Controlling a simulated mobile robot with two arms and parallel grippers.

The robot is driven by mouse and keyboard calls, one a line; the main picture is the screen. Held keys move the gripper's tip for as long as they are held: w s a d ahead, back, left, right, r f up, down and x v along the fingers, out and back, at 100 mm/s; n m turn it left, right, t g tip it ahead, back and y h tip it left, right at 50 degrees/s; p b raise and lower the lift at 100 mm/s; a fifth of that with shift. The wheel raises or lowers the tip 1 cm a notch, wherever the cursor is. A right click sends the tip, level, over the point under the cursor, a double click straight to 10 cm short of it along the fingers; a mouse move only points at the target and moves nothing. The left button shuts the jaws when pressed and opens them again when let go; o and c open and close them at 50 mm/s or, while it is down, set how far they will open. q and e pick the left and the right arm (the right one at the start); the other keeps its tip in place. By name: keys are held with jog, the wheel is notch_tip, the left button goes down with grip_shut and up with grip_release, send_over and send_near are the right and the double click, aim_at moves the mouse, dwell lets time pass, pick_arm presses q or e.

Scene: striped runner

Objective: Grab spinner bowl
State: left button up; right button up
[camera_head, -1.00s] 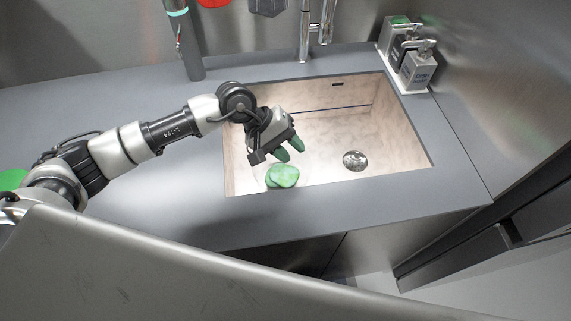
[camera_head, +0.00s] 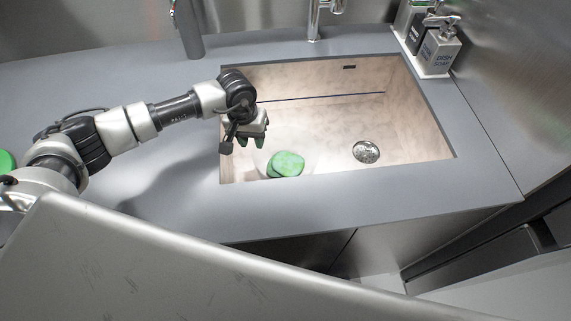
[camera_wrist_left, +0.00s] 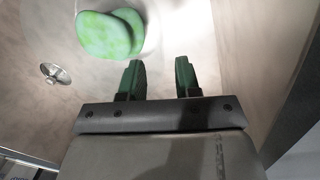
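A clear, hardly visible bowl (camera_head: 307,162) seems to stand in the sink near its front left, with green rounded pieces (camera_head: 287,164) in it. In the left wrist view its pale rim (camera_wrist_left: 153,40) curves around the green pieces (camera_wrist_left: 108,35). My left gripper (camera_head: 248,143) is over the left part of the sink, to the upper left of the bowl. In the left wrist view its two green fingers (camera_wrist_left: 158,70) are apart with nothing between them, and the bowl is ahead to the left. My right gripper is not in view.
The beige sink (camera_head: 400,110) has a drain (camera_head: 366,151) on its right and raised walls around it. A faucet (camera_head: 314,20) stands behind it. Soap dispensers (camera_head: 438,50) stand at the back right.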

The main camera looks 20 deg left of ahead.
aim_at(256, 152)
pick_arm(q)
jog(key=f, duration=0.2)
jog(key=f+p, duration=0.1)
jog(key=f, duration=0.2)
jog(key=shift+s+d+f+p, duration=0.2)
jog(key=shift+d+f+p, duration=0.1)
jog(key=shift+f, duration=0.35)
jog(key=shift+c, duration=0.5)
jog(key=c, duration=0.5)
grip_shut()
jog(key=shift+w, duration=0.1)
